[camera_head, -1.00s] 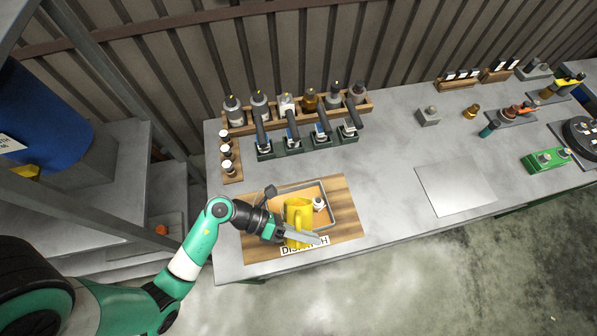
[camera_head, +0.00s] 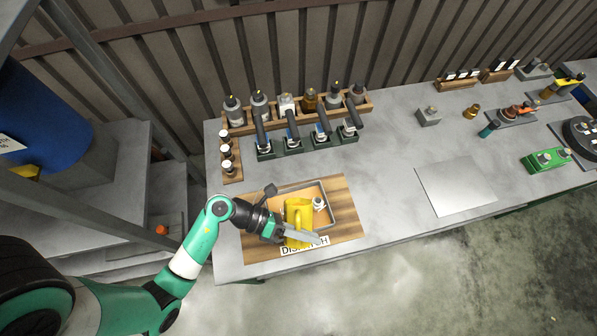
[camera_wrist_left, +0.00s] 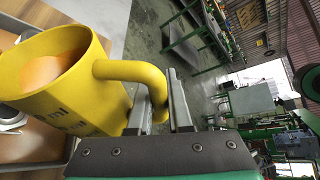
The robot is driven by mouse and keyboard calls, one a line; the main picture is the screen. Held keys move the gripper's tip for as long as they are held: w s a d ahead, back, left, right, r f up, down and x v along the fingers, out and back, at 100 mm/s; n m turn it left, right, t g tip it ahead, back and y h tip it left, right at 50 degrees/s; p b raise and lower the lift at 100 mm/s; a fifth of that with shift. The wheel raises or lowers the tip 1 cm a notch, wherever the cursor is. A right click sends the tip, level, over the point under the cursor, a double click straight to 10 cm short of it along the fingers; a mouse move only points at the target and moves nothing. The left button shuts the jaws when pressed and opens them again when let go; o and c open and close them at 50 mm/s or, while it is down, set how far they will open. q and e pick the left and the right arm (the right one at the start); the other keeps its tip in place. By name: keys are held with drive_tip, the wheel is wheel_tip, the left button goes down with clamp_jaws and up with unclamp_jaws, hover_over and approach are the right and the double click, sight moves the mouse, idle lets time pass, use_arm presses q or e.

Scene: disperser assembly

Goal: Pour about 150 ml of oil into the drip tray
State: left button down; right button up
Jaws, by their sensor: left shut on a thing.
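A yellow jug (camera_head: 297,213) is above the front of the dispatch board, in front of part of the drip tray. My left gripper (camera_head: 302,236) is shut on the jug's handle, which also shows between the fingers in the left wrist view (camera_wrist_left: 160,88). In that view the jug (camera_wrist_left: 60,85) has orange liquid (camera_wrist_left: 45,72) inside, below its rim. The shallow drip tray (camera_head: 329,190) has a grey rim and an orange-tan inside. A small white fitting (camera_head: 319,204) is at the tray's right part. I cannot see any stream of oil. My right gripper is out of view.
The wooden board (camera_head: 346,215) carries a "DISPATCH" label (camera_head: 304,246), partly covered by my gripper. A rack of bottles (camera_head: 300,107) and a row of dark holders (camera_head: 292,146) stand behind. A grey plate (camera_head: 456,187) lies to the right, with bare bench between.

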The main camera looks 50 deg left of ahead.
use_arm(q)
drive_tip(key=shift+w+a+r+n+h+p, duration=0.2)
drive_tip(key=shift+w+a+n+h+p, duration=0.1)
drive_tip(key=shift+n+p, duration=0.2)
idle(3.5)
drive_tip(key=shift+s+d+f+m+b, duration=0.2)
drive_tip(key=shift+f+b, duration=0.1)
drive_tip(key=shift+b, duration=0.2)
drive_tip(key=shift+s+d+f+m+b, duration=0.1)
drive_tip(key=shift+f+m+b, duration=0.15)
drive_tip(key=shift+b, duration=0.2)
drive_tip(key=s+d+f+m+t+y+p, duration=0.1)
drive_tip(key=s+d+f+m+t+y, duration=0.2)
drive_tip(key=s+d+f+m+y, duration=0.1)
drive_tip(key=shift+d+f+m+t+y, duration=0.3)
drive_tip(key=shift+d+f+m+y, duration=0.3)
drive_tip(key=shift+f+m, duration=0.8)
